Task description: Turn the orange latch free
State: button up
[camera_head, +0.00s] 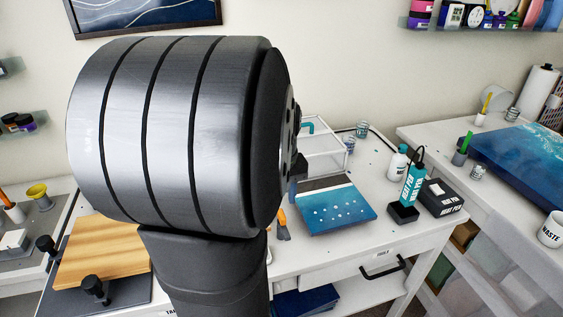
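A small orange piece (282,217) shows on the white table just right of the arm, partly hidden. I cannot tell whether it is the latch. A clear box with white edges (322,158) stands behind it, with a teal handle-like piece (308,127) at its top.
A blue painted panel (335,207) lies on the table. Right of it stand a teal heat pen (413,184), a white bottle (398,162) and a black box (440,196). A wooden board (100,252) with black clamps is at lower left. The table's front right is clear.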

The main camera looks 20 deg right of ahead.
notch_tip(320, 180, up, 13)
jog(key=shift+f, duration=0.2)
dwell(0.3)
notch_tip(320, 180, down, 17)
jog(key=shift+f, duration=0.2)
dwell(0.4)
jog(key=shift+r, duration=0.15)
